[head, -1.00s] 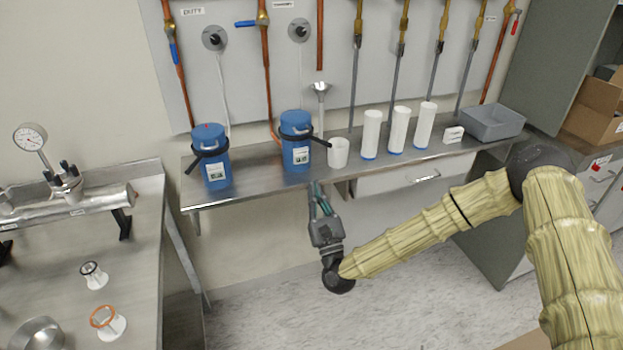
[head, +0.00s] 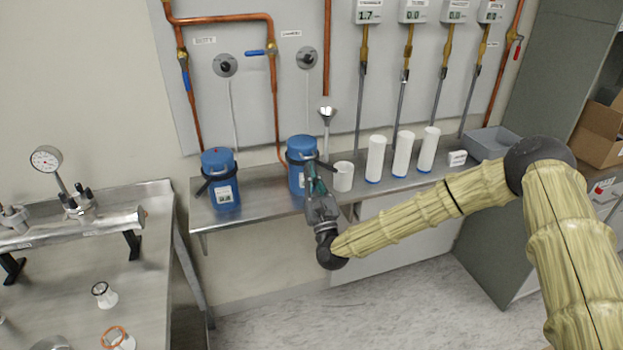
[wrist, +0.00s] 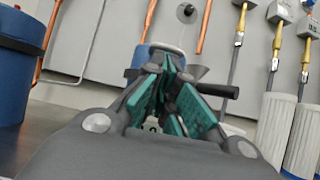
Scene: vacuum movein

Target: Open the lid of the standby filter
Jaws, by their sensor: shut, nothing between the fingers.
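Two blue canister filters with blue lids and black clamp bands with handles stand on the steel shelf. The right one, apparently the standby filter (head: 295,182), has its lid (head: 301,144) on. The left filter (head: 223,192) is also lidded. My gripper (head: 313,167) is shut and empty, in front of the right filter at upper-body height, hiding part of it. In the wrist view the teal-padded fingers (wrist: 172,68) cover most of that filter. Its black handle (wrist: 217,89) sticks out to the right behind them. I cannot tell whether they touch.
A white cup (head: 343,178) stands close right of the right filter, with a metal funnel (head: 326,113) behind. Several white cartridges (head: 403,155) and a grey bin (head: 487,143) are further right. Copper pipes and valves line the wall panel. A steel bench (head: 150,235) is at left.

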